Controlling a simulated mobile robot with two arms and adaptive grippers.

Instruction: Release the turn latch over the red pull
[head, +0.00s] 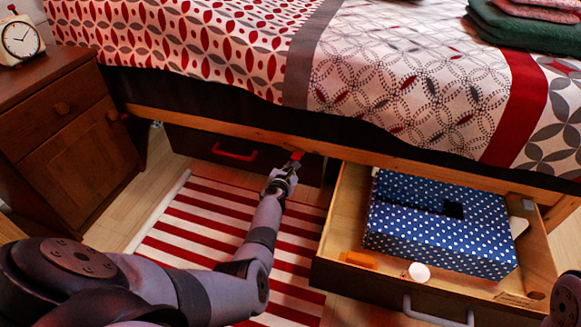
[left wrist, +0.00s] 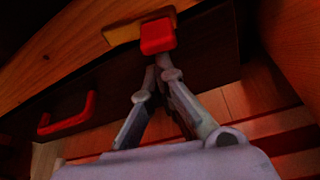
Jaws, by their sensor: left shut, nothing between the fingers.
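The turn latch is a red block (left wrist: 158,36) on a light wooden plate (left wrist: 122,32), fixed to the wooden bed rail. In the head view the latch (head: 297,155) shows as a small red piece at the rail. The red pull (head: 235,153) is on the dark closed drawer under the bed, left of the latch; in the left wrist view the pull (left wrist: 67,113) is at lower left. My left gripper (left wrist: 163,62) is shut and empty, its fingertips just below the red block. I cannot tell whether they touch it. My right gripper is not in view.
An open drawer (head: 335,243) on the right holds a blue dotted box (head: 440,250), an orange item (head: 360,259) and a white round item (head: 419,272). A nightstand (head: 70,140) with a clock (head: 20,38) stands left. A red-striped rug (head: 200,225) covers the floor.

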